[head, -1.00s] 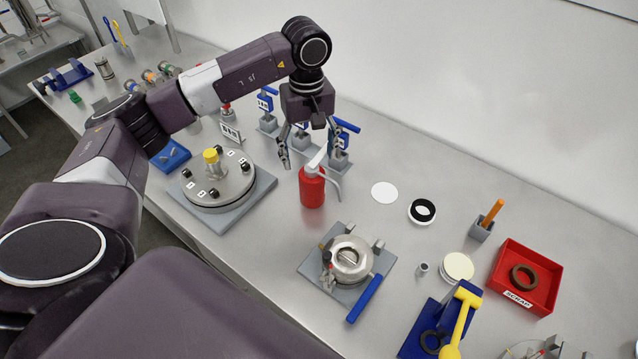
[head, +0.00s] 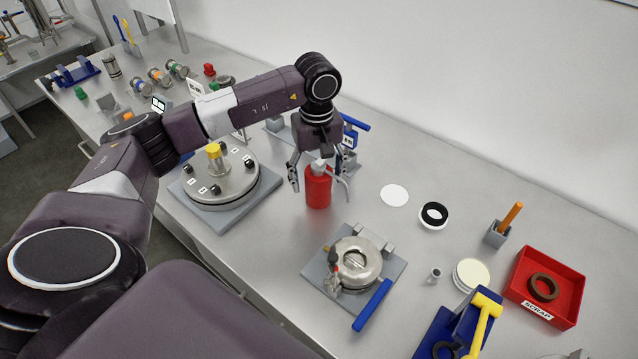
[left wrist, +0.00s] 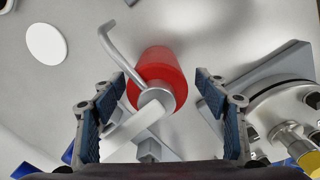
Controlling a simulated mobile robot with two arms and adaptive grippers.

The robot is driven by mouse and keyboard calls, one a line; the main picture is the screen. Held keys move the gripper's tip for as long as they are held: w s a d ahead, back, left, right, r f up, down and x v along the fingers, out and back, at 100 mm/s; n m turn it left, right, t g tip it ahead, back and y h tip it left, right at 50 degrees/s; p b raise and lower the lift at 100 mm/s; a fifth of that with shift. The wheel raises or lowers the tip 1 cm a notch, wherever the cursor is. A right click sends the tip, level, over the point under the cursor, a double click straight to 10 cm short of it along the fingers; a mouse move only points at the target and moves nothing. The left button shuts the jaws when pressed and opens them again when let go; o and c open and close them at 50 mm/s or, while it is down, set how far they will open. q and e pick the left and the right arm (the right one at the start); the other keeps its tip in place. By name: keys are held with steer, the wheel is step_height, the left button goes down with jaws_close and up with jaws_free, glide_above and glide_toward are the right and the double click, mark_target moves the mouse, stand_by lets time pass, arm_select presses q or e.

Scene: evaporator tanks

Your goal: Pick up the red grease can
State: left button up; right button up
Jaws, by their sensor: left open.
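The red grease can (head: 318,190) stands upright on the steel bench, with a grey spout and a pale lever on top. My left gripper (head: 320,187) is open above it, its fingers pointing down on either side of the can's upper part. In the left wrist view the can (left wrist: 163,72) lies between and beyond the two blue-padded fingers (left wrist: 162,95), with its spout bending to the upper left. I cannot tell whether a finger touches it. My right gripper is not in view.
A round flanged lid with a yellow knob (head: 214,151) stands left of the can. A clamp fixture with a blue handle (head: 372,305) is in front. Blue-handled valves (head: 355,122) stand close behind the gripper. A white disc (head: 394,195) and red scrap tray (head: 568,287) are right.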

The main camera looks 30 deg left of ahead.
mark_target(319, 190)
arm_select(q)
step_height(319, 190, down, 4)
steer(key=shift+d+f+p, duration=0.1)
steer(key=shift+d+p, duration=0.05)
steer(key=shift+p, duration=1)
steer(key=shift+w+f, duration=0.1)
steer(key=shift+f, duration=0.25)
steer(key=shift+c, duration=0.2)
steer(key=c, duration=1.5)
steer(key=shift+o, duration=0.2)
steer(key=shift+r, duration=0.1)
